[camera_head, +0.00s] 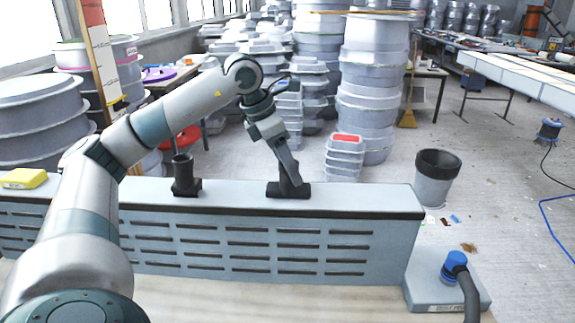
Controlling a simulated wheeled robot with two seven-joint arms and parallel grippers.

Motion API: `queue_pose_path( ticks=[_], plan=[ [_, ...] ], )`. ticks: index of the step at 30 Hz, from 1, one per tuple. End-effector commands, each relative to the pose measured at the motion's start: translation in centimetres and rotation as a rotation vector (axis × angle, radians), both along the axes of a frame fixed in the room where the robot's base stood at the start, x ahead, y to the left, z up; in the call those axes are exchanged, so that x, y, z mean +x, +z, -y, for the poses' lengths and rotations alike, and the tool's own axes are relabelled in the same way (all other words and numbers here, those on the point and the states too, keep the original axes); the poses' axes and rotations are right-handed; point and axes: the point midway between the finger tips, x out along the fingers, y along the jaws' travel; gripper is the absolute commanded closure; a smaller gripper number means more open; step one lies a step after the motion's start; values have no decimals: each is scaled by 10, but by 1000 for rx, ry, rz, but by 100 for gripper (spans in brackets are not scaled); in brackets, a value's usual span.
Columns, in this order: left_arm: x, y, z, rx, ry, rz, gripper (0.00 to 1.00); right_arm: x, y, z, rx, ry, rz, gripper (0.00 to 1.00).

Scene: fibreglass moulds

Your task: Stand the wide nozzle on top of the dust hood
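The dust hood is the long grey slotted box (257,245) lying across the front in the head view. The black wide nozzle (274,190) is at its top face, right of the middle, with its broad foot down and apparently touching the top. My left gripper (292,180) comes down at a slant on the nozzle's neck and appears shut on it; its fingers show side-on and hide most of the neck. My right gripper is not in view.
A black elbow-shaped fitting (186,178) stands on the hood further left. A yellow block (24,178) lies at the far left. A grey plate with a blue-collared hose (455,268) is at the right front. A bin (436,180) stands behind. The hood's top right is clear.

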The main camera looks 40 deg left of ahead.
Motion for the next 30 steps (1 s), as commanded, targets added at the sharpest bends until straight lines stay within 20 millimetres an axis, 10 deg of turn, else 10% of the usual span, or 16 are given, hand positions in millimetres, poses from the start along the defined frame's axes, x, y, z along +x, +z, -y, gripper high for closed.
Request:
queue_pose_path(
  ticks=[11, 30],
  plan=[
    [-3, 13, -2, -1, 0, 3, 43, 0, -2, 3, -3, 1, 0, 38],
    [-36, 105, -20, -2, 1, 3, 43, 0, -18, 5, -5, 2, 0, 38]
  ],
)
